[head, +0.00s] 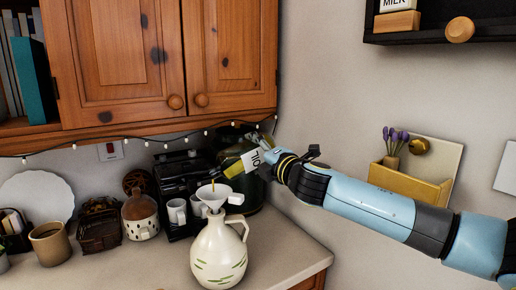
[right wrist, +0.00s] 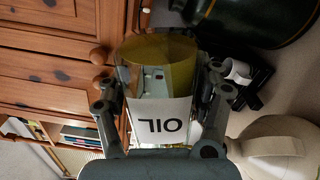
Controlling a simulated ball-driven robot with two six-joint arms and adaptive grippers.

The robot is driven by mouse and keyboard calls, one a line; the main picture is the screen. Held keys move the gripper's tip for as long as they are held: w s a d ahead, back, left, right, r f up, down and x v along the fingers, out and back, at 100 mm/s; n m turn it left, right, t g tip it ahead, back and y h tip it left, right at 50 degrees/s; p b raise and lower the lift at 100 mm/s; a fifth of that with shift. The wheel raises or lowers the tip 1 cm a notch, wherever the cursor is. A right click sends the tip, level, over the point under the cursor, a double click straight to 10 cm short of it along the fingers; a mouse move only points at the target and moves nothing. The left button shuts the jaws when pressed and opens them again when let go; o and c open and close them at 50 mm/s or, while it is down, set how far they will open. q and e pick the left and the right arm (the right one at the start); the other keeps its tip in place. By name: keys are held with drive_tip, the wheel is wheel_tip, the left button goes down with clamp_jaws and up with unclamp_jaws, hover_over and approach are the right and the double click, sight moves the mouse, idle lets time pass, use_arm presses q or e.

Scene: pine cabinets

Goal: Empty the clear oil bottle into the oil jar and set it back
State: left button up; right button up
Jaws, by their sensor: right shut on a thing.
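The clear oil bottle (head: 252,160) with a white OIL label is tipped, its neck pointing down and left. My right gripper (head: 268,158) is shut on it; in the right wrist view the bottle (right wrist: 160,112) sits between the fingers with yellow oil inside. A thin yellow-brown stream shows between the mouth and a white funnel (head: 216,198). The funnel stands in the neck of the oil jar (head: 218,258), a cream jug with green marks and a handle. The bottle is above the funnel, apart from it. My left gripper is out of view.
A black rack (head: 172,182) with white cups and a dark green rounded vessel (head: 252,202) stand behind the jar. A brown-and-white pot (head: 140,216), baskets and a mug (head: 50,244) are to the left. Wooden cabinets (head: 160,60) hang above. Counter in front of the pot is clear.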

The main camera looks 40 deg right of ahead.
sight(241, 145)
drive_tip(key=shift+w+a+r+n+p, duration=0.1)
drive_tip(key=shift+a+r+n+p, duration=0.1)
drive_tip(key=shift+r+n+p, duration=0.25)
drive_tip(key=shift+a+r+n+p, duration=0.15)
drive_tip(key=shift+r+n, duration=0.2)
drive_tip(key=shift+r, duration=0.25)
drive_tip(key=shift+w+a+r+n, duration=0.2)
drive_tip(key=shift+a+r+n, duration=0.75)
drive_tip(key=shift+n, duration=0.25)
drive_tip(key=shift+w+a+r+n, duration=0.2)
drive_tip(key=shift+a+r+n, duration=0.65)
drive_tip(key=shift+n, duration=0.35)
drive_tip(key=shift+d, duration=0.1)
idle(1.8)
drive_tip(key=shift+w+a+r+n, duration=0.15)
drive_tip(key=shift+a+r+n, duration=0.2)
drive_tip(key=shift+a+n, duration=0.3)
drive_tip(key=shift+w+a+r+n, duration=0.1)
drive_tip(key=shift+a+r+n, duration=0.25)
drive_tip(key=shift+a+n, duration=0.25)
drive_tip(key=shift+d, duration=0.15)
